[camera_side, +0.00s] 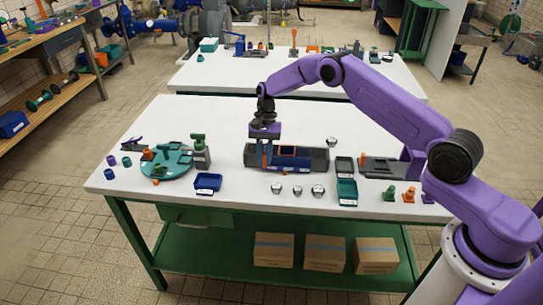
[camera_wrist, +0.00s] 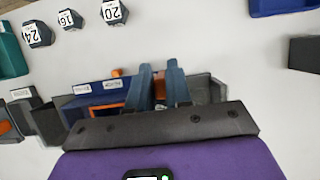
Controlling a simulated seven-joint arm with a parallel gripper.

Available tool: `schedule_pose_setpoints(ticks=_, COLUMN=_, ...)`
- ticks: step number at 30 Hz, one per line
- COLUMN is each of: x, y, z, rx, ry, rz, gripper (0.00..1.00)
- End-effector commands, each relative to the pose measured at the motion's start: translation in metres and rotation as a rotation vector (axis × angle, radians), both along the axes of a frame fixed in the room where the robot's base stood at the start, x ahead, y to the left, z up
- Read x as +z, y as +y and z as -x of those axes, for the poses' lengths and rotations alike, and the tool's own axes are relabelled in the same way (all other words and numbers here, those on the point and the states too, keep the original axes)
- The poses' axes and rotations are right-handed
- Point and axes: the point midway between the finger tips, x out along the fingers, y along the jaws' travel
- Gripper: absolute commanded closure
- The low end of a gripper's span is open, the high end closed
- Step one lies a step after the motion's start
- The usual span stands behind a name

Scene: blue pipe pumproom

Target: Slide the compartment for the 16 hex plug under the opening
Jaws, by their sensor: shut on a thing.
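A long dark case (camera_side: 318,158) lies on the white table, with an orange-framed opening (camera_side: 287,150) in its top. A blue labelled slider part (camera_side: 298,169) shows along its front; in the wrist view its two small labels (camera_wrist: 111,84) are too small to read. My gripper (camera_side: 266,163) points down at the left part of the case. In the wrist view its blue fingers (camera_wrist: 160,84) are shut on an orange tab (camera_wrist: 158,86). The hex plug marked 16 (camera_wrist: 69,19) lies loose on the table between plugs marked 24 (camera_wrist: 38,33) and 20 (camera_wrist: 114,12).
A teal bin (camera_side: 347,191) and a dark tray (camera_side: 344,166) stand right of the case. Another plug (camera_side: 332,141) lies behind the case.

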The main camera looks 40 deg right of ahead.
Motion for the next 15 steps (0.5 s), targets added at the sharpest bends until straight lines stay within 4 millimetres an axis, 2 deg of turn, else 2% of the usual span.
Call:
schedule_pose_setpoints(ticks=10, x=0.0008, y=0.0003, z=-0.0019, rx=-0.001, ry=-0.003, rz=0.001, gripper=1.00)
schedule_pose_setpoints(ticks=11, x=0.0009, y=0.0003, z=-0.0019, rx=-0.001, ry=-0.003, rz=0.001, gripper=0.71)
schedule_pose_setpoints(ticks=12, x=0.0008, y=0.0003, z=-0.0019, rx=-0.001, ry=-0.003, rz=0.001, gripper=0.60)
schedule_pose_setpoints(ticks=15, x=0.0007, y=0.0003, z=-0.0017, rx=-0.001, ry=-0.003, rz=0.000, gripper=0.60)
